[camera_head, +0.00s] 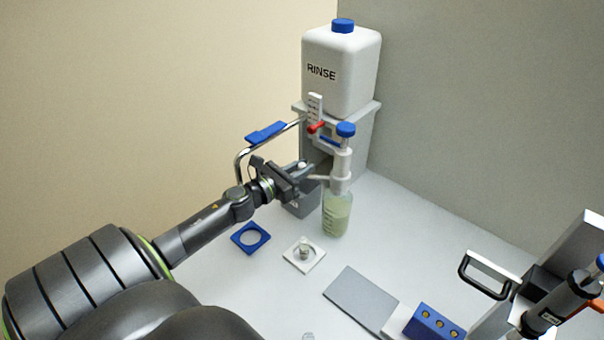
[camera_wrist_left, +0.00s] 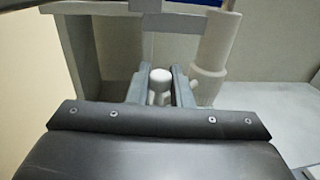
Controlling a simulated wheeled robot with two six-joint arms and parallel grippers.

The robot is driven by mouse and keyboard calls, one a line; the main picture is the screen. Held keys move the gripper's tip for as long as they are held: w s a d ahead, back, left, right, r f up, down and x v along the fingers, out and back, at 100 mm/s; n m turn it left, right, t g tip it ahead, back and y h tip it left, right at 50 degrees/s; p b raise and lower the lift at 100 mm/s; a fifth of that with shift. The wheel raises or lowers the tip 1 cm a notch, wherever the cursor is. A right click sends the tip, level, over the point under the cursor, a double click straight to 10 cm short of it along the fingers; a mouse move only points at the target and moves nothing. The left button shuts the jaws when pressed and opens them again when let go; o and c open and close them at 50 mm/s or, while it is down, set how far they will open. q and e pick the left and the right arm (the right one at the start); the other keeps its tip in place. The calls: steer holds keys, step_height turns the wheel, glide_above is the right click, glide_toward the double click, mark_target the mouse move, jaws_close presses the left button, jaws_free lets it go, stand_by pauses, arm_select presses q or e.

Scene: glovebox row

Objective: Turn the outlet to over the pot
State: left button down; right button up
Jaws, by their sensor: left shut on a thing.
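The outlet looks to be the curved metal pipe (camera_head: 239,160) with a blue sleeve, reaching left from the RINSE stand, its lower end partly behind my arm. My left gripper (camera_head: 308,170) is in front of the stand, beside the white upright tube (camera_head: 341,165). It is shut on a small white round-topped knob (camera_wrist_left: 160,86), which sits between the fingers in the left wrist view. What the knob joins is hidden. A clear pot with pale green contents (camera_head: 336,214) stands under the white tube. My right gripper is not in view.
The white RINSE bottle (camera_head: 341,70) sits on the grey stand (camera_head: 364,122), with a red lever (camera_head: 316,127) below it. A blue ring (camera_head: 266,238), a white plate (camera_head: 316,257) with a small part, a grey mat (camera_head: 359,298) and a blue block (camera_head: 432,324) lie in front.

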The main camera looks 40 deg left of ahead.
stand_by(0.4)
arm_select(q)
steer(key=c, duration=1.3)
jaws_free()
steer(key=shift+c, duration=0.2)
